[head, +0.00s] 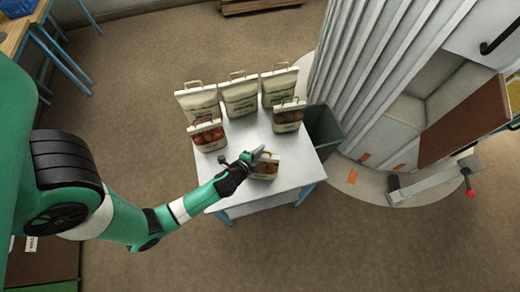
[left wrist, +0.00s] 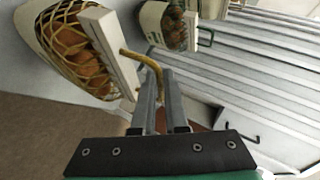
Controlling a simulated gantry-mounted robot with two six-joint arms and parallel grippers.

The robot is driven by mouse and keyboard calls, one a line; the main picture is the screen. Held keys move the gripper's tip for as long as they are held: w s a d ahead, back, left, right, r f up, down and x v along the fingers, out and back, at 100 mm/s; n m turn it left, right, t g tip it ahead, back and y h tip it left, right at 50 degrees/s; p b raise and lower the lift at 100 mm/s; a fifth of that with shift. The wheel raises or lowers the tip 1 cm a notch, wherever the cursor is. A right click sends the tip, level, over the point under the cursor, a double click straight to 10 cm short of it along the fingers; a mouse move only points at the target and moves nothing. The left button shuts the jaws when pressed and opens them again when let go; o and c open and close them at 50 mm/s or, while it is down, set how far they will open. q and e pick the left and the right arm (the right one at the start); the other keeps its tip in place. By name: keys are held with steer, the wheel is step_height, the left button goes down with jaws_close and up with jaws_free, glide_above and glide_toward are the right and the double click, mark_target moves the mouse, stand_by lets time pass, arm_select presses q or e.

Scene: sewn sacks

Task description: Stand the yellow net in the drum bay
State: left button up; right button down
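The yellow net (head: 264,170) is a cream-topped sack with orange contents under yellow netting. It stands near the table's front edge. In the left wrist view the yellow net (left wrist: 78,50) fills the upper left. My left gripper (head: 252,158) is over its top. In the left wrist view the gripper's fingers (left wrist: 161,85) are close together around its yellow handle (left wrist: 150,60) and look shut on it. The drum (head: 375,70) is a large white ribbed body at the right. Its open bay (head: 440,85) has pale inner walls. My right gripper is not in view.
The white table (head: 245,187) holds several other sacks, including a red-netted one (head: 207,135) and a green-netted one (head: 288,117). A dark green bin (head: 323,128) stands between table and drum. A brown panel (head: 465,120) and a red-knobbed lever (head: 468,180) stick out by the bay.

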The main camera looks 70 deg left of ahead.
arm_select(q)
steer(key=o, duration=0.4)
steer(key=shift+r, duration=0.25)
steer(key=v, duration=1.2)
